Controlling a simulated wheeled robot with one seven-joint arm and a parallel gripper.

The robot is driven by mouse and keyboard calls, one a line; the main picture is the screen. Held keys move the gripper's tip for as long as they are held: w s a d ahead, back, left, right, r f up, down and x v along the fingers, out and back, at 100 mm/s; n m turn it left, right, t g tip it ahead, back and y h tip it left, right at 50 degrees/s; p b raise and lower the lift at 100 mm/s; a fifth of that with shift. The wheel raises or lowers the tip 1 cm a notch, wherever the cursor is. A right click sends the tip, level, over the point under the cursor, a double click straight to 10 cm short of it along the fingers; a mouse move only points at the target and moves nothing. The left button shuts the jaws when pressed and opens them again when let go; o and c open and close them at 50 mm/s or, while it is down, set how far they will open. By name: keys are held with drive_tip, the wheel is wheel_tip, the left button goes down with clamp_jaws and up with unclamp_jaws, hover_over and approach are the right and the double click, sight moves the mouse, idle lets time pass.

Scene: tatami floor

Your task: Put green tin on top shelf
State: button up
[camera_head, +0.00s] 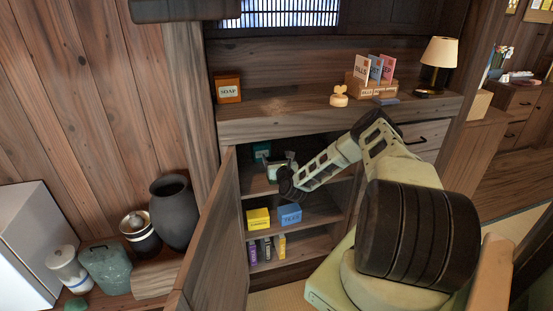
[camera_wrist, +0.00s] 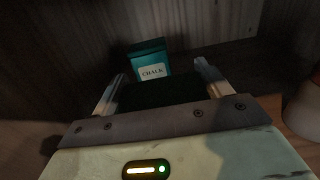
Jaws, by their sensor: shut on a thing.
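My gripper (camera_head: 276,163) reaches into the upper compartment of the open cabinet, above the top shelf (camera_head: 258,187). In the wrist view my gripper (camera_wrist: 160,72) has its fingers on either side of a very dark, greenish block, which I take to be the green tin (camera_wrist: 160,93). It is shut on this thing. Shadow hides the tin's details, and I cannot tell whether it touches the shelf. I cannot make the tin out in the head view. A teal chalk box (camera_wrist: 150,61) stands just beyond the fingers; it also shows in the head view (camera_head: 261,150).
The cabinet door (camera_head: 215,245) stands open at left. Below are a yellow box (camera_head: 258,219), a blue box (camera_head: 290,214) and several upright items. A soap box (camera_head: 228,89) and a lamp (camera_head: 440,55) stand on the counter. A pale rounded thing (camera_wrist: 302,108) is at right in the wrist view.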

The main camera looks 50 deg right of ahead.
drive_tip(key=shift+f, duration=0.1)
drive_tip(key=o, duration=1.2)
drive_tip(key=shift+c, duration=0.2)
drive_tip(key=v, duration=1.2)
drive_tip(key=shift+b, duration=0.4)
